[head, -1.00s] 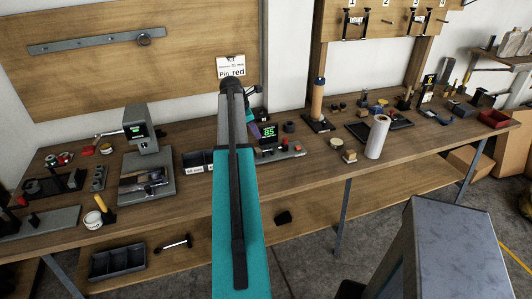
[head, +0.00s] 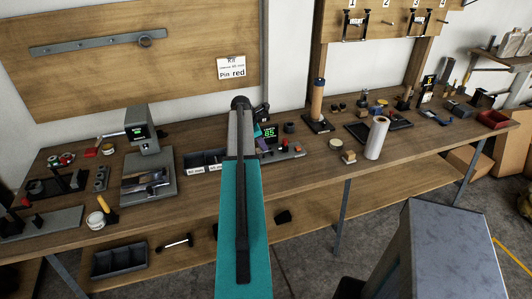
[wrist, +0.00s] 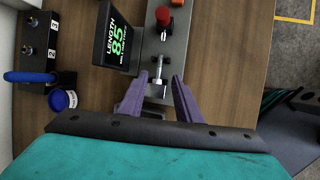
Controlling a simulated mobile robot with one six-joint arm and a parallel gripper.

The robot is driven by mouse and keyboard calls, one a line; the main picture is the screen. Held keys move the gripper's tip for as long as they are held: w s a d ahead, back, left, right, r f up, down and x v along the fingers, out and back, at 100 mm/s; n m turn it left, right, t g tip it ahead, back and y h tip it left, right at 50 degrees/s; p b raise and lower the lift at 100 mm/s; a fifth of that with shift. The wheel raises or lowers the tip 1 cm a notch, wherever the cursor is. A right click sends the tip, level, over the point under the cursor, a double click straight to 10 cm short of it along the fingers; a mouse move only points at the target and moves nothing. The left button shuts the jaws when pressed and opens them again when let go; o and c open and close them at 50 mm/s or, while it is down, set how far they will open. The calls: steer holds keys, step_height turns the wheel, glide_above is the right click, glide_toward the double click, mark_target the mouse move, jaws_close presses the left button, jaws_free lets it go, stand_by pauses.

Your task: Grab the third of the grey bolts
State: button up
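One grey bolt (wrist: 158,68) shows in the wrist view, lying in a grey measuring fixture (wrist: 177,45) beside a display reading LENGTH 85 (wrist: 115,40). My gripper (wrist: 160,84) has purple fingers spread apart, with the bolt's near end between or just beyond their tips. I see a gap on both sides, so the fingers do not appear to press on it. In the head view my gripper (head: 258,131) is mostly hidden behind my arm, by the lit display (head: 271,131). I cannot make out other grey bolts.
A red knob (wrist: 177,3) stands on the fixture. A black block with numbered tags (wrist: 50,45) and a blue-rimmed cup (wrist: 62,99) are to the left. Labelled bins (head: 205,160) stand beside my arm. A press-like device (head: 145,145) stands further left. Bare wood lies right of the fixture.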

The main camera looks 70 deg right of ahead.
stand_by(0.3)
steer(key=shift+p+x, duration=0.85)
steer(key=shift+x, duration=0.25)
steer(key=shift+p+x, duration=0.45)
steer(key=shift+x, duration=1.05)
steer(key=shift+w, duration=0.1)
jaws_close()
